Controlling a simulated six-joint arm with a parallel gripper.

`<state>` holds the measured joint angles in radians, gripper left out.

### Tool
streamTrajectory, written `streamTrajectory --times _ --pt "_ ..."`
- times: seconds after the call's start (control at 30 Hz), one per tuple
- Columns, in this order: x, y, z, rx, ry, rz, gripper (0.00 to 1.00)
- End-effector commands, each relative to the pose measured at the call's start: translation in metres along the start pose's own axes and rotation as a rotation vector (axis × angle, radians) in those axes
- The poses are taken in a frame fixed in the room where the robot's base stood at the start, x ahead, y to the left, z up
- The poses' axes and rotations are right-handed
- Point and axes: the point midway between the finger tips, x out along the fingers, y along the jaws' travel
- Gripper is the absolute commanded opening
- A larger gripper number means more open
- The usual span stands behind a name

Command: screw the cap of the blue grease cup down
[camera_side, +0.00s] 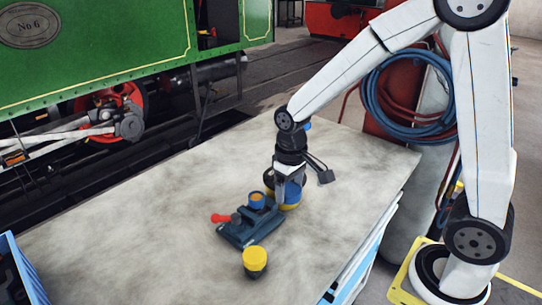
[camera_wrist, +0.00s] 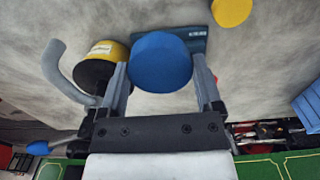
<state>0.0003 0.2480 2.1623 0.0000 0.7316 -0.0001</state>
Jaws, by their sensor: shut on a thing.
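My gripper (camera_side: 280,198) points down over the bench, just to the right of the dark blue fixture (camera_side: 238,234) in the side view. It is shut on a round blue cap (camera_wrist: 160,62), which sits between the two fingers in the wrist view. In the wrist view the cap hides the cup and much of the fixture (camera_wrist: 197,38).
A yellow-and-dark tin (camera_side: 292,196) stands close behind my gripper; it also shows in the wrist view (camera_wrist: 108,52). A yellow-topped pot (camera_side: 254,262) stands in front. A red handle (camera_side: 220,218) sticks out from the fixture. A blue crate (camera_side: 12,262) is at left.

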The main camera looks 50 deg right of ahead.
Motion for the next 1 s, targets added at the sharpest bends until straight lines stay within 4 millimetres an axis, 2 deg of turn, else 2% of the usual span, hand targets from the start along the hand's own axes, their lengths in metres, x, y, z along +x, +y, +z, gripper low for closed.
streamTrajectory --times 0.2,0.57,0.73,1.0 --pt "-0.021 0.0 -0.001 0.0 0.003 0.0 0.27" --pt "-0.02 0.003 -0.032 0.0 0.0 0.0 0.27" --pt "-0.021 0.005 -0.052 0.0 0.001 0.0 0.27" --pt "-0.02 0.011 -0.096 0.001 0.001 0.0 0.27"
